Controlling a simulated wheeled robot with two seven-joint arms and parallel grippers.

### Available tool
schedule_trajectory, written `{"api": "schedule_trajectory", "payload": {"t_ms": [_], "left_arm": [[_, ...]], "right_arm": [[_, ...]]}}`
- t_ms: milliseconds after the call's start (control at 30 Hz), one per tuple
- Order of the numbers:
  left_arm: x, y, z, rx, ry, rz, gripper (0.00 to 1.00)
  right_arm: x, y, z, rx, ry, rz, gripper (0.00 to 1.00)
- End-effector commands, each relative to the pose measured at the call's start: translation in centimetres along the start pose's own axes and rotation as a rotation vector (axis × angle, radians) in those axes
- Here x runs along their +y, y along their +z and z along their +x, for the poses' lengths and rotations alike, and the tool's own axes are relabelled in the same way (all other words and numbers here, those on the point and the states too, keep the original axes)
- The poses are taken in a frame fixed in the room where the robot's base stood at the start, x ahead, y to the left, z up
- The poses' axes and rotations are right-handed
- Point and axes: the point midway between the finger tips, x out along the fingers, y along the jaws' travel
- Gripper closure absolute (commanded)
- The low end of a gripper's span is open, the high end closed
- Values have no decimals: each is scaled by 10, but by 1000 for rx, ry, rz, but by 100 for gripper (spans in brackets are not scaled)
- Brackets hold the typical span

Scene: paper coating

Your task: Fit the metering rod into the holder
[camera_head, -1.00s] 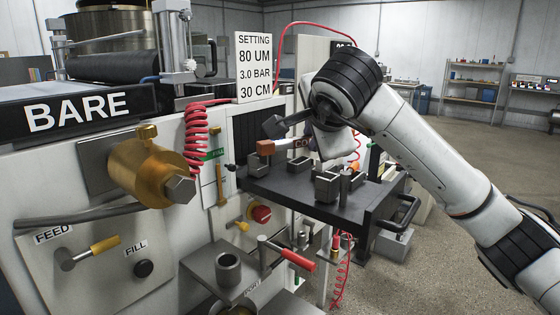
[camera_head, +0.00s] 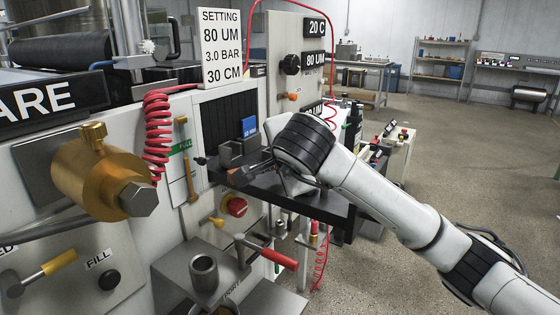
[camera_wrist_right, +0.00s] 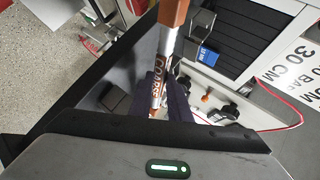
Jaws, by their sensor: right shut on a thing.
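The metering rod (camera_wrist_right: 165,55), a silver bar with dark lettering and orange-brown ends, crosses the middle of the right wrist view. My right gripper (camera_wrist_right: 163,98) is shut on it between dark fingers. In the head view my right wrist hangs over the black shelf (camera_head: 320,203) and hides most of the rod and the fingers. A grey block (camera_head: 230,153) stands on the shelf by the machine face, left of my wrist. I cannot tell for sure which part is the holder. My left gripper is not in view.
A blue labelled block (camera_head: 249,127) stands at the back of the shelf; it also shows in the right wrist view (camera_wrist_right: 208,57). A red coiled hose (camera_head: 158,135) and a brass cylinder (camera_head: 100,178) stick out at left. A red-handled lever (camera_head: 272,256) lies below the shelf.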

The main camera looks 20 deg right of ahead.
Motion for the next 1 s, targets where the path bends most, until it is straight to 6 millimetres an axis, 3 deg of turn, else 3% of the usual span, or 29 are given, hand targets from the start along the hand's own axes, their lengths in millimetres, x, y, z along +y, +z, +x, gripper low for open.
{"api": "schedule_trajectory", "payload": {"t_ms": [333, 367, 467, 867, 1000], "left_arm": [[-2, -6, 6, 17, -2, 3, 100], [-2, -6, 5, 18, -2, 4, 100], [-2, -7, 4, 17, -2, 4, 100], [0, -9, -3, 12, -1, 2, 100], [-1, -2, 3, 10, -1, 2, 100]], "right_arm": [[3, 1, 2, 0, -4, 1, 100], [4, 1, 2, 0, -1, 0, 82], [2, 1, 2, 0, -1, 0, 65], [-4, 0, -2, -1, -2, 0, 65], [-1, 0, -24, -1, -8, -2, 65]]}}
